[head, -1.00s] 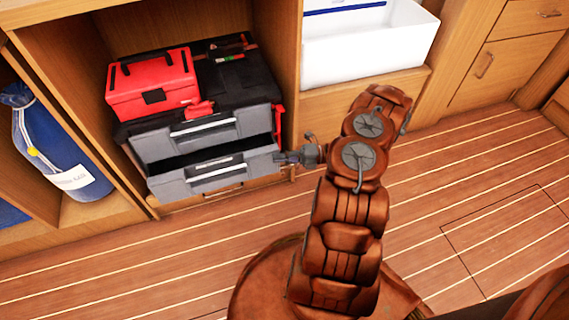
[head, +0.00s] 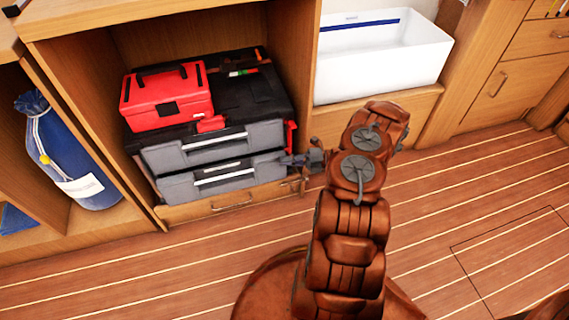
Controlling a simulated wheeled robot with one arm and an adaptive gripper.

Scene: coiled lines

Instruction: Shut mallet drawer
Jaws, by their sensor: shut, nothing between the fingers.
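A black and grey tool chest (head: 270,100) stands in a wooden cubby. It has two grey drawers, an upper one (head: 195,150) and a lower one (head: 225,178). Both fronts look closed or nearly so, the lower one a little forward of the upper. The frame does not show which drawer holds the mallet, and no mallet is in sight. My gripper (head: 287,161) is shut and empty at the right end of the lower drawer's front. It looks to be touching or very close to that front; I cannot tell which.
A red toolbox (head: 165,97) sits on top of the chest. A white bin (head: 385,65) stands on the ledge to the right, and a blue bag (head: 65,155) is in the left cubby. A wooden drawer (head: 230,203) lies below the chest. The plank floor is clear.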

